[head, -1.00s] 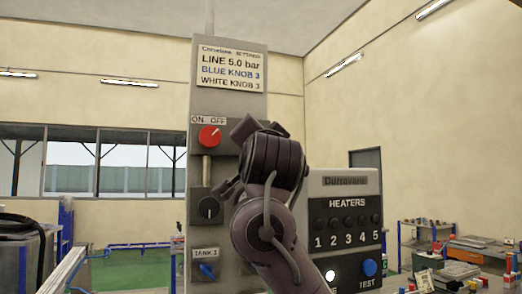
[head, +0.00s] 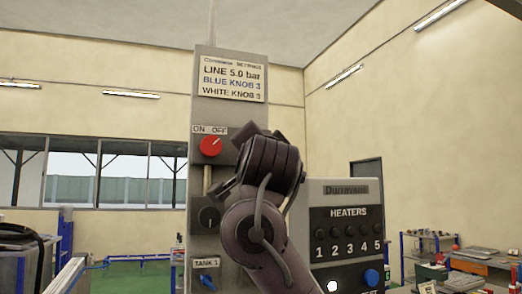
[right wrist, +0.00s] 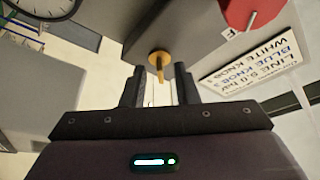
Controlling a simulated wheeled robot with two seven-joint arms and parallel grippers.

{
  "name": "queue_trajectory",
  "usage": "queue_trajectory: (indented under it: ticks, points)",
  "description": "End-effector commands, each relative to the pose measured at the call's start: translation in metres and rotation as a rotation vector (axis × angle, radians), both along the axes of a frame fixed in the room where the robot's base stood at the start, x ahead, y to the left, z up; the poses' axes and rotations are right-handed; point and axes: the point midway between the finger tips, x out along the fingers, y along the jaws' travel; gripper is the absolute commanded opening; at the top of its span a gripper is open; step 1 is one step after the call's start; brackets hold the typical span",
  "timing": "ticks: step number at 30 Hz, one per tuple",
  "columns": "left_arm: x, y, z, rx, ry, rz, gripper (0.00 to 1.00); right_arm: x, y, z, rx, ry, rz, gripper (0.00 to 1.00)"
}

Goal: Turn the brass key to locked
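The brass key (right wrist: 159,62) shows in the right wrist view, sticking out of a round brass lock on the grey panel. It lies just beyond my right gripper's fingertips, in line with the gap between them. My right gripper (right wrist: 159,75) is open, with nothing visibly held between its dark fingers. Whether a finger touches the key I cannot tell. In the head view my right arm covers the key and most of the gripper. The key's locked marking is not visible. My left gripper is in neither view.
The grey panel (head: 228,115) carries a red ON/OFF knob (head: 211,146), a dark dial (head: 209,217) and a blue TANK 1 valve (head: 208,282). A heaters box (head: 345,190) stands to its right. A gauge (right wrist: 40,5) shows in the right wrist view.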

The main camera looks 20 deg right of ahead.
Motion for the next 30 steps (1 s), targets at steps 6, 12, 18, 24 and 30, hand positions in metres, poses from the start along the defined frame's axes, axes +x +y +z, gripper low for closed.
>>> queue_trajectory:
  ticks: [6, 12, 18, 24, 30]
  points:
    - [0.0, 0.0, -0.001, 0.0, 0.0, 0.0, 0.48, -0.001, 0.0, 0.0, -0.001, -0.001, 0.0, 0.27]
    - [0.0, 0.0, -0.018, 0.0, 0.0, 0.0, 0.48, -0.021, 0.005, -0.009, -0.003, -0.006, -0.002, 0.27]
    - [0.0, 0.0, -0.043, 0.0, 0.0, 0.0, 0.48, -0.054, 0.013, -0.019, -0.002, -0.007, -0.002, 0.27]
    - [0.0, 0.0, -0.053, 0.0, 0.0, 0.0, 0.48, -0.071, 0.018, -0.022, -0.001, -0.002, -0.001, 0.27]
    - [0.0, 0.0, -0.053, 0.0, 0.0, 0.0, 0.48, -0.073, 0.019, -0.021, -0.001, 0.0, 0.0, 0.27]
